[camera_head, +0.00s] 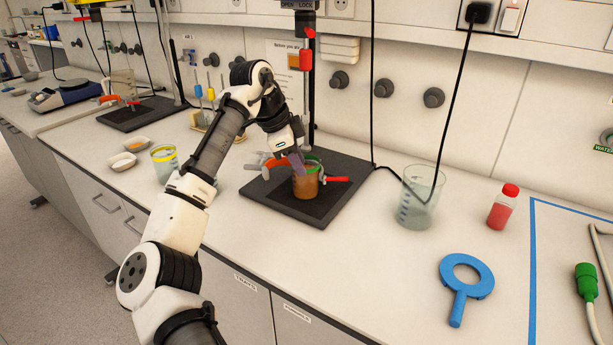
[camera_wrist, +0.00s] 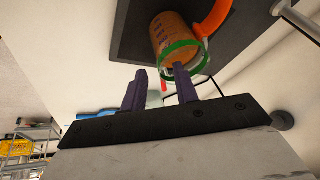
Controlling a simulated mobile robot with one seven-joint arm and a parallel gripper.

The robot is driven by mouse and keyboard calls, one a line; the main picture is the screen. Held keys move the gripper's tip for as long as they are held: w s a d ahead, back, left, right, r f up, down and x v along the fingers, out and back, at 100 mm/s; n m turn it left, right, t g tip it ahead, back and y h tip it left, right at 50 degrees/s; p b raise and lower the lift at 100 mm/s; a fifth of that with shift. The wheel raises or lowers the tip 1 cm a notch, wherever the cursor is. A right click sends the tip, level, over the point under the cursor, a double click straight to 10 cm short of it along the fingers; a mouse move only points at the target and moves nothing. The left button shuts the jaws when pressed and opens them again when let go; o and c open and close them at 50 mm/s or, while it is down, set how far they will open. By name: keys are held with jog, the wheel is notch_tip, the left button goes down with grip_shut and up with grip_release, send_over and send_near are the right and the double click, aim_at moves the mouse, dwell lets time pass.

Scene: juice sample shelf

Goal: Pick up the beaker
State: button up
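A beaker (camera_head: 306,183) with a green rim and orange-brown liquid stands upright on the black base plate (camera_head: 262,202) of a stand. My gripper (camera_head: 297,161) is right above its rim, pointing down. In the wrist view the two purple fingers (camera_wrist: 160,83) are apart with nothing held between them. One fingertip overlaps the mouth of the green-rimmed beaker (camera_wrist: 166,38); the other is outside to the left. I cannot tell whether the first finger is inside the beaker or touches it.
Red-handled clamps (camera_head: 334,180) flank the beaker. A clear beaker (camera_head: 416,205), a red-capped bottle (camera_head: 502,208) and a blue ring tool (camera_head: 459,302) stand or lie to the right. A yellow-rimmed beaker (camera_head: 164,164) and small dishes (camera_head: 122,161) are to the left.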

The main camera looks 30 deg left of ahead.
aim_at(307, 176)
jog(key=p+x, duration=0.1)
jog(key=x, duration=0.6)
jog(key=shift+d+f, duration=0.1)
jog(key=shift+f, duration=0.1)
jog(key=shift+c, duration=0.4)
grip_shut()
jog(key=shift+r, duration=0.1)
